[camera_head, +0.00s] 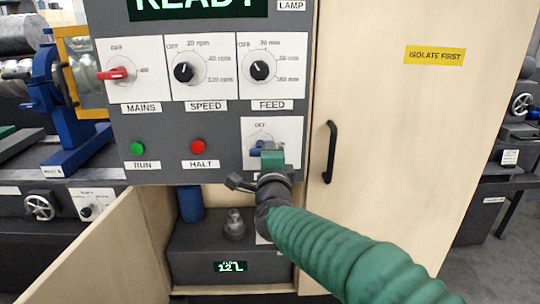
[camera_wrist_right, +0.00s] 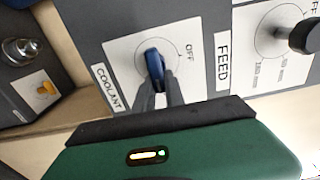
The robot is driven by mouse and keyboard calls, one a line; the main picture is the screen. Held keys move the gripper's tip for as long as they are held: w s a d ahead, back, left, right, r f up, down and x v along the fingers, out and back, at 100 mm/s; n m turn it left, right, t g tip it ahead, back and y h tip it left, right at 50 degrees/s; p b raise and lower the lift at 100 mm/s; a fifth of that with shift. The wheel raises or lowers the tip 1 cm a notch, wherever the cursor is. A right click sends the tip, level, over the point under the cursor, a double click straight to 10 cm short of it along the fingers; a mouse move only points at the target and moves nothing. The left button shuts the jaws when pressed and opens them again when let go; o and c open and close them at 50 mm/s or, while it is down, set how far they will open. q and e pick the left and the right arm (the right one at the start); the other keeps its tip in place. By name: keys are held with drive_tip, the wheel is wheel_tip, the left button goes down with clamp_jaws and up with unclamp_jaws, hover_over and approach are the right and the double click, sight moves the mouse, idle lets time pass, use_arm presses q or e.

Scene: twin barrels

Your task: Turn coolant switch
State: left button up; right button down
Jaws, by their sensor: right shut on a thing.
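The coolant switch is a blue knob on a white plate (camera_head: 291,130) at the lower right of the grey control panel. In the wrist view the blue coolant knob (camera_wrist_right: 154,64) stands between my right gripper's dark fingers (camera_wrist_right: 160,94), with the OFF mark beside it and the COOLANT label at the plate's edge. My right gripper (camera_head: 264,150) is shut on this knob. In the head view, my green hand hides most of the knob and the label below it. My left gripper is not in view.
Above are the red MAINS switch (camera_head: 117,74), the SPEED knob (camera_head: 184,72) and the FEED knob (camera_head: 260,70). RUN (camera_head: 138,149) and HALT (camera_head: 198,147) buttons sit left. Below, an open cabinet holds a dark tank (camera_head: 200,262). A door with black handle (camera_head: 329,152) stands right.

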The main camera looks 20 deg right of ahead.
drive_tip(key=shift+a+f, duration=0.2)
drive_tip(key=shift+f, duration=0.25)
drive_tip(key=c, duration=1.4)
unclamp_jaws()
drive_tip(key=shift+d+r, duration=0.1)
drive_tip(key=shift+s+r, duration=0.1)
drive_tip(key=shift+r, duration=0.1)
drive_tip(key=p+v, duration=0.3)
drive_tip(key=v, duration=1.3)
drive_tip(key=shift+s, duration=0.25)
drive_tip(key=shift+f, duration=0.1)
